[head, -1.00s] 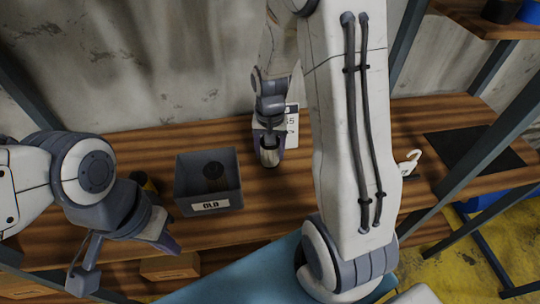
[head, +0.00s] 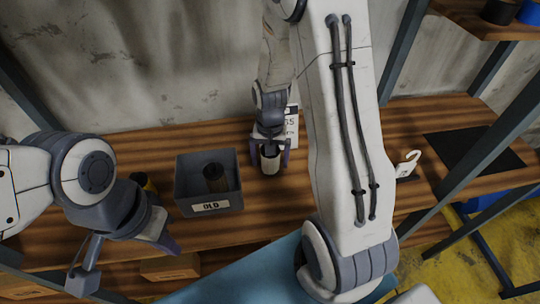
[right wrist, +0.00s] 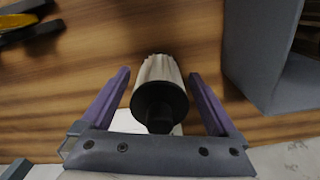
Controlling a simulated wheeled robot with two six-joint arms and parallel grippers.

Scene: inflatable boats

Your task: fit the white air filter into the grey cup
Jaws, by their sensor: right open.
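The white air filter (right wrist: 157,68) is pleated with a black end cap, and in the right wrist view it stands between the two purple fingers of my right gripper (right wrist: 160,95). The fingers are open, with a gap on each side of the filter. In the head view the filter (head: 270,160) shows pale on the bench between the fingertips of that gripper (head: 271,163). I cannot make out the grey cup; my right arm covers part of the bench. My left gripper (head: 126,264) is open and empty at the front left.
A grey bin labelled OLD (head: 210,206) holds a dark filter (head: 215,177), left of my right gripper. A white card (head: 292,122) stands behind. A white hook (head: 408,166) and black mat (head: 473,152) are at right. A yellow-and-black object (right wrist: 28,24) lies left.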

